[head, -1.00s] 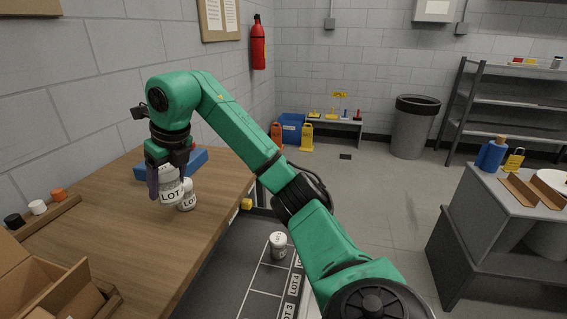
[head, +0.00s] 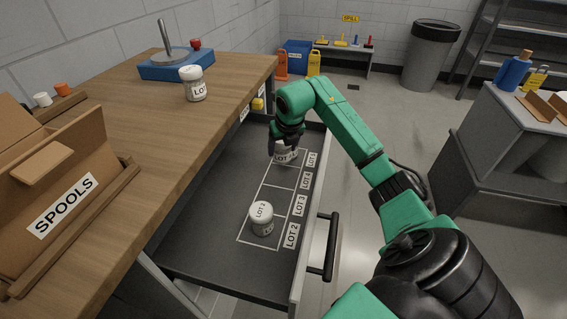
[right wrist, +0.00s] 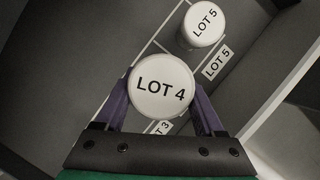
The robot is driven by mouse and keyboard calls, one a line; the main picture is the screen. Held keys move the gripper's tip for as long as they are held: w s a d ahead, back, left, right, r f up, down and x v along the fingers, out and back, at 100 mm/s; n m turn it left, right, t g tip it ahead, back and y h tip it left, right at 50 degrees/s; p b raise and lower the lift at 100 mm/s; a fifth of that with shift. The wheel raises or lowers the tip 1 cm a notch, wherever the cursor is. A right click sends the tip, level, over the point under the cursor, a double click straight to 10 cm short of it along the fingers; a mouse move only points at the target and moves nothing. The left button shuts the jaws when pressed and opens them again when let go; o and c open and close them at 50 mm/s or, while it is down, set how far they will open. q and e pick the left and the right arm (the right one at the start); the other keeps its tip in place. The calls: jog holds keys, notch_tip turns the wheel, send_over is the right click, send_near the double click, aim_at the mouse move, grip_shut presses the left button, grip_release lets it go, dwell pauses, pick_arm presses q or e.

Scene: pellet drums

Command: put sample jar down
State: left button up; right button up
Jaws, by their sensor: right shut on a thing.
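My right gripper (head: 286,143) is shut on a white-lidded sample jar (right wrist: 163,87), whose lid reads LOT 4 in the right wrist view. In the head view the gripper is low at the far part of the open drawer (head: 200,215), with a jar body partly showing under it. I cannot tell whether the held jar touches the drawer floor. A LOT 5 jar (right wrist: 203,25) stands ahead of it beside the LOT 5 label (right wrist: 217,62). A LOT 2 jar (head: 262,217) stands in the near marked cell. My left gripper is out of view.
The wooden bench (head: 130,130) carries another jar (head: 192,83), a blue-based device (head: 177,65) and a SPOOLS box (head: 60,185). The drawer's front wall and black handle (head: 330,245) border the cells. A cell between the LOT 2 jar and my gripper is bare.

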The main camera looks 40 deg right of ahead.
aim_at(285, 153)
notch_tip(285, 153, down, 7)
jog(key=shift+r, duration=0.1)
jog(key=o, duration=1.5)
jog(key=shift+c, duration=0.2)
jog(key=shift+r, duration=0.2)
jog(key=v, duration=1.1)
jog(key=shift+s+a+r, duration=0.1)
jog(key=shift+s+r, duration=0.05)
jog(key=shift+r, duration=0.15)
